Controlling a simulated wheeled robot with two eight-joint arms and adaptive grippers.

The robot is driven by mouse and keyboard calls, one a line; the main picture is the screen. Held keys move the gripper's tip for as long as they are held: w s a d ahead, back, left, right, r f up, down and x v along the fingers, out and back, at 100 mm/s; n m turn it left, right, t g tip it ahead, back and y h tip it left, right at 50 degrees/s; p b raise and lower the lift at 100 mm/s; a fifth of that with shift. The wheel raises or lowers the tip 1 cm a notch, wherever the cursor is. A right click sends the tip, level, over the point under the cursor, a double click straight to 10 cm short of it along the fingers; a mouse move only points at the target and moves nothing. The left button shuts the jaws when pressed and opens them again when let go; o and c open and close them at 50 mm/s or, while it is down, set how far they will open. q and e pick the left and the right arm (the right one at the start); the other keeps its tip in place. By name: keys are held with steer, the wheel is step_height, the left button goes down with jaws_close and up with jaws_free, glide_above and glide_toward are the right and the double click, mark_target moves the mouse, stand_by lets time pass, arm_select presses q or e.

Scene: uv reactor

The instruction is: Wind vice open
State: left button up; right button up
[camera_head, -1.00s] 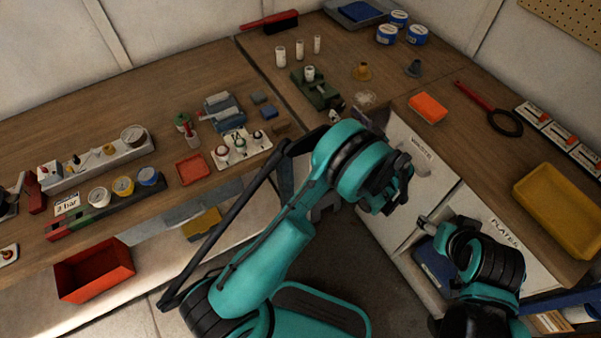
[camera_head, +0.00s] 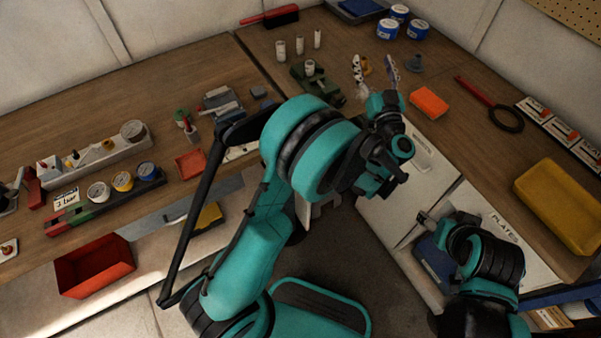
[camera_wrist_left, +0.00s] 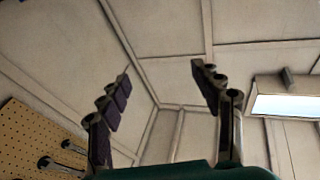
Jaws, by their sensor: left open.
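A small green vice (camera_head: 318,85) stands on the right-hand bench near the corner, with a pale cylinder (camera_head: 310,67) upright at it. Whether its jaws grip the cylinder is too small to tell. My left gripper (camera_head: 374,72) is to the right of the vice, apart from it, fingers spread and pointing up, with nothing between them. In the left wrist view the open left gripper (camera_wrist_left: 163,85) faces bare wall and ceiling. My right gripper (camera_head: 427,218) is low at the right, in front of the drawers; its jaws are unclear.
Several pale cylinders stand behind the vice. An orange block (camera_head: 429,102), a red-handled ring tool (camera_head: 490,105) and a yellow tray (camera_head: 560,205) lie on the right bench. The left bench holds gauges (camera_head: 122,187), a red tray (camera_head: 191,163) and a grey-blue device (camera_head: 221,103).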

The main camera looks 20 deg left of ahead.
arm_select(q)
step_height(320, 180, up, 9)
steer(key=s+d+m+t+h+b, duration=0.1)
steer(key=d+m+t+h, duration=0.15)
steer(key=m+h, duration=0.4)
steer(key=s+f+m+g+h+b, duration=0.1)
steer(key=s+m+g+h, duration=0.1)
steer(key=s+h, duration=0.4)
steer(key=s+a+f+n+g+b, duration=0.1)
steer(key=s+a+f+g, duration=0.4)
steer(key=s+f, duration=0.5)
steer(key=s+a+f+n+g+y+b, duration=0.1)
steer(key=s+a+f+g, duration=0.4)
steer(key=s+f, duration=0.6)
steer(key=s+n, duration=0.1)
steer(key=s, duration=0.1)
steer(key=shift+s+a+g+b, duration=0.35)
steer(key=shift+s+a+b, duration=0.05)
steer(key=shift+f+y, duration=0.15)
steer(key=shift+y, duration=0.1)
